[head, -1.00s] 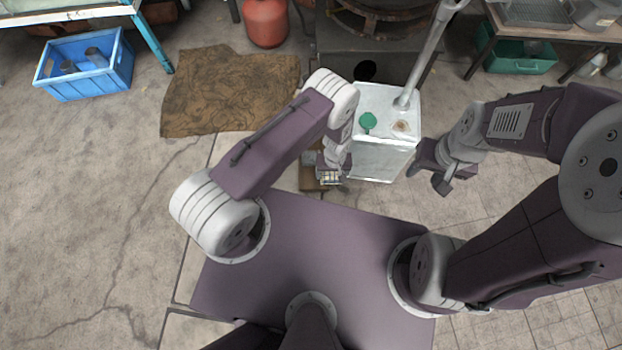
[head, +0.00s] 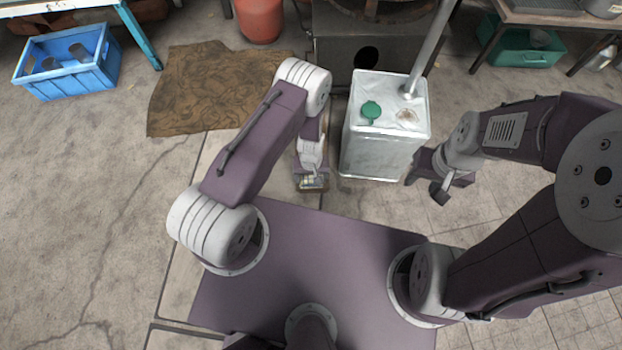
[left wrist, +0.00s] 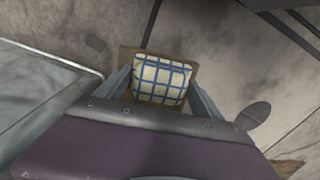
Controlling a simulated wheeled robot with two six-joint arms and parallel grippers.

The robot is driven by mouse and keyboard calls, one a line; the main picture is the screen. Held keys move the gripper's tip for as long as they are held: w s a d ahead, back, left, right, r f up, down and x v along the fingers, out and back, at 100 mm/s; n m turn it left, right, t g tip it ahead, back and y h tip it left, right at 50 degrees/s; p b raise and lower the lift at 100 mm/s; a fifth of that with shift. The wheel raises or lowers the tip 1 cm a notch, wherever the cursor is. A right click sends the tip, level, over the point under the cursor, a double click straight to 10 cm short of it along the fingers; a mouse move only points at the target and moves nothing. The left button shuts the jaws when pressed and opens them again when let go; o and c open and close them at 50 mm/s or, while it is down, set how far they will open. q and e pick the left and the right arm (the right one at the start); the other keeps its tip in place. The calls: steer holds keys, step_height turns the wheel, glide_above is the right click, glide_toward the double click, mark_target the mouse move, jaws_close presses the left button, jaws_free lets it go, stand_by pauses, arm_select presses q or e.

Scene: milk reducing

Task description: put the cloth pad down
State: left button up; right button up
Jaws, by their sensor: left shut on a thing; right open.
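The cloth pad (left wrist: 162,80), pale cream with a blue grid, is held between the two fingers of my left gripper (left wrist: 160,92). In the head view the pad (head: 312,183) shows small at the end of my left arm (head: 312,176), left of the metal can. A small brown wooden piece (left wrist: 126,56) lies beneath the pad in the left wrist view and sticks out around it. I cannot tell whether the pad touches it. My right gripper (head: 440,190) is open and empty, to the right of the can.
A brown mat (head: 205,95) lies behind and left. A blue crate (head: 70,80) is far left. Floor at left is clear.

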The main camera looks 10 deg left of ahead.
arm_select(q)
steer(key=shift+f, duration=0.2)
steer(key=o, duration=1.3)
steer(key=shift+r, duration=0.1)
step_height(320, 180, up, 13)
steer(key=p, duration=1.2)
step_height(320, 180, up, 16)
steer(key=m, duration=0.1)
glide_above(311, 176)
steer(key=w+a, duration=0.2)
steer(key=s+a+r+m, duration=0.1)
steer(key=s+a+r, duration=0.1)
steer(key=s+r, duration=0.3)
steer(key=s+a+r+m+t, duration=0.1)
steer(key=s+a+r, duration=0.2)
steer(key=r, duration=0.6)
steer(key=s, duration=0.2)
steer(key=shift+s+r+b, duration=0.25)
steer(key=shift+s+b, duration=0.05)
steer(key=shift+b, duration=0.05)
